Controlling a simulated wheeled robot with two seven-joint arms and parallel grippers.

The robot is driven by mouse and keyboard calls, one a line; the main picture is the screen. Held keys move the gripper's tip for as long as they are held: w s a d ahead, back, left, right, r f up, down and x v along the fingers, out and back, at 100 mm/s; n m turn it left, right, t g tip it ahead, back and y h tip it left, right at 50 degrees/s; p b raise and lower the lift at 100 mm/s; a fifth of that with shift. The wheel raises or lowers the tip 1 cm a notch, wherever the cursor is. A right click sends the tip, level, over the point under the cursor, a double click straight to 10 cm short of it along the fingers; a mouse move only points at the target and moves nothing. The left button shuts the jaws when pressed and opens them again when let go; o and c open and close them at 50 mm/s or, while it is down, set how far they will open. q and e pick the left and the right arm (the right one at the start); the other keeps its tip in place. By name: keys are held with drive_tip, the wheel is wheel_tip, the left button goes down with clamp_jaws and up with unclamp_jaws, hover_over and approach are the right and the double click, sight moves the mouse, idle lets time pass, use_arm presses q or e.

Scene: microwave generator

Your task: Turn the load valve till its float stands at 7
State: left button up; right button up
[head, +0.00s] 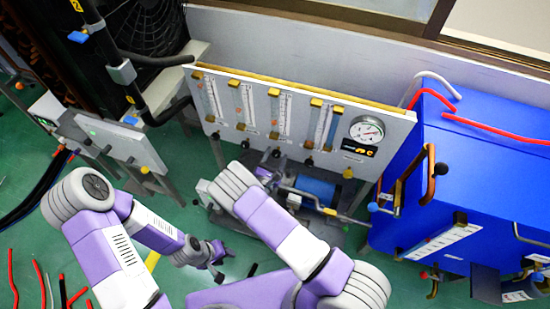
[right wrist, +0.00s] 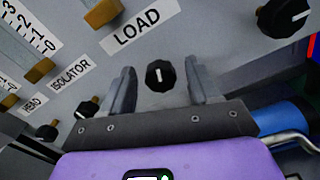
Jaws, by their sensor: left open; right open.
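The load valve (right wrist: 160,74) is a black knob with a white mark, below the LOAD label (right wrist: 137,28) in the right wrist view. Its mark points about straight up. My right gripper (right wrist: 162,84) is open, with one finger on each side of the knob; I cannot tell whether they touch it. In the head view the load tube (head: 281,114) is on the white flowmeter panel (head: 335,98); its float is too small to read, and the right wrist view cuts the tube off. My left gripper (head: 217,268) is open and empty, low over the floor, away from the panel.
Other black knobs stand close by: the isolator knob (right wrist: 87,107) to the left and another knob (right wrist: 285,16) to the upper right. A round gauge (head: 366,131) is on the panel's right. A blue cabinet (head: 480,150) stands to the right, and a blue motor (head: 316,190) sits below the panel.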

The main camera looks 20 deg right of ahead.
drive_tip(key=c, duration=1)
drive_tip(key=shift+c, duration=0.2)
drive_tip(key=shift+n, duration=0.3)
drive_tip(key=n+p, duration=0.1)
drive_tip(key=n, duration=0.3)
drive_tip(key=shift+a, duration=0.1)
drive_tip(key=n+p, duration=0.1)
drive_tip(key=n, duration=0.4)
drive_tip(key=shift+w+f+n, duration=0.1)
drive_tip(key=shift+n, duration=0.2)
drive_tip(key=o, duration=1)
